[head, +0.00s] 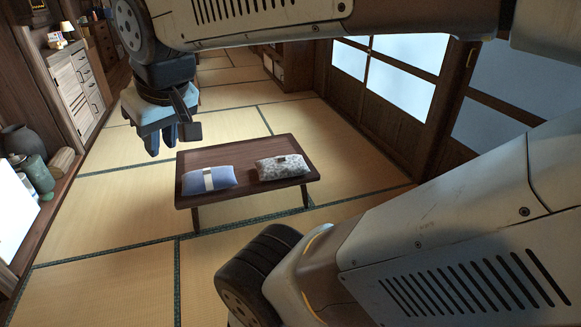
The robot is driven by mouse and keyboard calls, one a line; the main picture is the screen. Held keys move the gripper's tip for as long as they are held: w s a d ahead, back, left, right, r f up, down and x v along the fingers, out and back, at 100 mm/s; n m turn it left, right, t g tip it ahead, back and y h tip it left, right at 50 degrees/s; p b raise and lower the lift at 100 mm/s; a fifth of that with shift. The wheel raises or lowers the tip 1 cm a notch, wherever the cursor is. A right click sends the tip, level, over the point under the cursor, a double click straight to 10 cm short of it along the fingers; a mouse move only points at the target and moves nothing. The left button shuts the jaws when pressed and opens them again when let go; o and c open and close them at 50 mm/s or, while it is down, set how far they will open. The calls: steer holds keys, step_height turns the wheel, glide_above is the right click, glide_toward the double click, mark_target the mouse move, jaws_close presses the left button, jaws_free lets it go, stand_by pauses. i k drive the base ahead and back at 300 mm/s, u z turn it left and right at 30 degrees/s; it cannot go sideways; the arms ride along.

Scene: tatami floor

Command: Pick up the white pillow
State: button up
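The white pillow (282,167) has a mottled grey pattern and a tan band. It lies flat on the right half of a low dark wooden table (245,153). A blue pillow (209,180) with a white band lies to its left on the same table, a gap apart from it. My gripper (160,145) hangs with its fingers down, to the upper left of the table in the picture, clear of both pillows.
Tatami floor around the table is clear. A cabinet (80,84) and a shelf with a green vase (38,176) and a dark pot (20,141) line the left side. Sliding window panels (400,92) stand on the right. My arm links cover the top and lower right.

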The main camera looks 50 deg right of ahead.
mark_target(278, 167)
steer(key=u, duration=0.15)
steer(key=i, duration=0.2)
steer(key=z, duration=1.5)
steer(key=k, duration=0.9)
steer(key=z, duration=0.25)
steer(key=i, duration=0.9)
steer(key=u, duration=0.2)
steer(key=k, duration=0.45)
steer(key=u, duration=0.05)
